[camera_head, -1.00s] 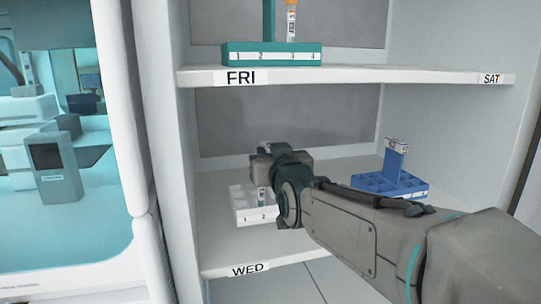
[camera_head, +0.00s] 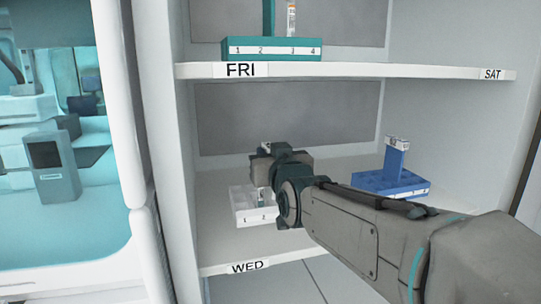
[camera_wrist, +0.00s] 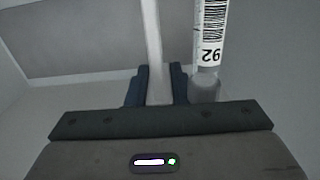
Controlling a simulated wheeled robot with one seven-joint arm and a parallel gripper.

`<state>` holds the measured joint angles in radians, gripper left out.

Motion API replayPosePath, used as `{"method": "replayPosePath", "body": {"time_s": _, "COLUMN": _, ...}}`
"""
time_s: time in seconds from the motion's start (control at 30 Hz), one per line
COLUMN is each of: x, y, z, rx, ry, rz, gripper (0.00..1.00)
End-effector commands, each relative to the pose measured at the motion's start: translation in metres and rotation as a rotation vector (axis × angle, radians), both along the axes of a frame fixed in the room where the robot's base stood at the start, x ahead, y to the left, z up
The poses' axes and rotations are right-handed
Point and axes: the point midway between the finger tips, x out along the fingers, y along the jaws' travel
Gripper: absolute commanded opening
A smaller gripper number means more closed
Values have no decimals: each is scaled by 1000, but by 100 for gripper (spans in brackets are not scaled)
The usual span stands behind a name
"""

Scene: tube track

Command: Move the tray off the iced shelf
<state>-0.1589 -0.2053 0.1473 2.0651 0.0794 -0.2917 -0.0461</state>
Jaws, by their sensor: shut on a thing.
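A small white tray (camera_head: 242,203) with numbered compartments is on the lower shelf (camera_head: 225,258) marked WED, near its left side. I cannot tell whether it rests on the shelf or is slightly lifted. My gripper (camera_wrist: 158,84) is shut on the tray's upright white handle (camera_wrist: 153,40). A tube (camera_wrist: 210,45) with a barcode label reading 92 stands right beside the handle in the wrist view. In the head view my wrist and arm hide most of the handle and the tray's right part. No ice is clearly visible on the shelves.
A blue tray (camera_head: 405,191) with a post stands on the same shelf to the right, behind my arm. The upper shelf (camera_head: 350,72), marked FRI and SAT, holds a teal rack (camera_head: 272,50) with a tube. Cabinet walls close both sides.

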Motion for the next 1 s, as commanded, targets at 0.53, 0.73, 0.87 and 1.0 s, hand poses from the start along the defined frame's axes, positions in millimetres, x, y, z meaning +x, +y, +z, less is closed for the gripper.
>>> {"method": "replayPosePath", "body": {"time_s": 0.53, "x": 0, "y": 0, "z": -6, "rx": 1, "ry": -2, "rz": 0, "gripper": 0}}
{"method": "replayPosePath", "body": {"time_s": 0.73, "x": 0, "y": 0, "z": -6, "rx": 1, "ry": -2, "rz": 0, "gripper": 0}}
{"method": "replayPosePath", "body": {"time_s": 0.87, "x": 0, "y": 0, "z": -6, "rx": 1, "ry": -2, "rz": 0, "gripper": 34}}
{"method": "replayPosePath", "body": {"time_s": 1.0, "x": 0, "y": 0, "z": -6, "rx": 0, "ry": -1, "rz": 0, "gripper": 45}}
